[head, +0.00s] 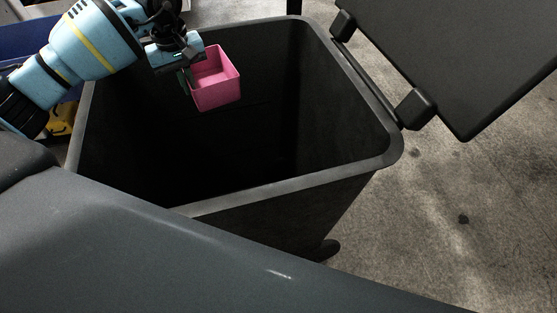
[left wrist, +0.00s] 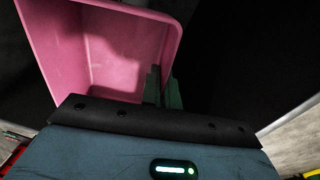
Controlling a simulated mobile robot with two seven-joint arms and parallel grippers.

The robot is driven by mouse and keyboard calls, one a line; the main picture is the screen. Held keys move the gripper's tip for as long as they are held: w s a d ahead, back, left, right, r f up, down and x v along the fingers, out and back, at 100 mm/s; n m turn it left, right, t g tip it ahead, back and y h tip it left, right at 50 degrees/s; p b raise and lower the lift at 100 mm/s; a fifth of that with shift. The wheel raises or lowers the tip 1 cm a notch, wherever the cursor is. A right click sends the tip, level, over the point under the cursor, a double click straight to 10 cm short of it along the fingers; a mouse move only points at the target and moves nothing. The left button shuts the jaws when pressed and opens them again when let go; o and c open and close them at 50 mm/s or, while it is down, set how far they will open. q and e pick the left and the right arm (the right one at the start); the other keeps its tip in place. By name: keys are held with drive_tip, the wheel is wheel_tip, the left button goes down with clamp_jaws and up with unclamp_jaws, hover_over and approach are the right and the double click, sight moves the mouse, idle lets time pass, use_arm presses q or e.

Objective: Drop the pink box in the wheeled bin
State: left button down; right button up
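The pink box (head: 217,82) is a small open-topped box held over the mouth of the wheeled bin (head: 345,187). My left gripper (head: 188,78) is at the box's left wall and appears shut on it. In the left wrist view the box (left wrist: 125,50) fills the upper left, with the left gripper's finger (left wrist: 165,90) against its wall. The bin is dark and deep, with its lid (head: 455,60) swung open to the right. The dark inside of the bin looks empty where visible. My right gripper is not in view.
Concrete floor (head: 470,210) lies clear to the right of the bin. A blue container (head: 30,40) and a yellow object (head: 62,118) show at the left, behind my arm. The bin's rim surrounds the opening below the box.

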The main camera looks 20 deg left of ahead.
use_arm(q)
drive_tip(key=shift+f, duration=0.3)
drive_tip(key=c, duration=1.6)
unclamp_jaws()
drive_tip(key=shift+s+a+r, duration=0.1)
drive_tip(key=shift+r, duration=3.85)
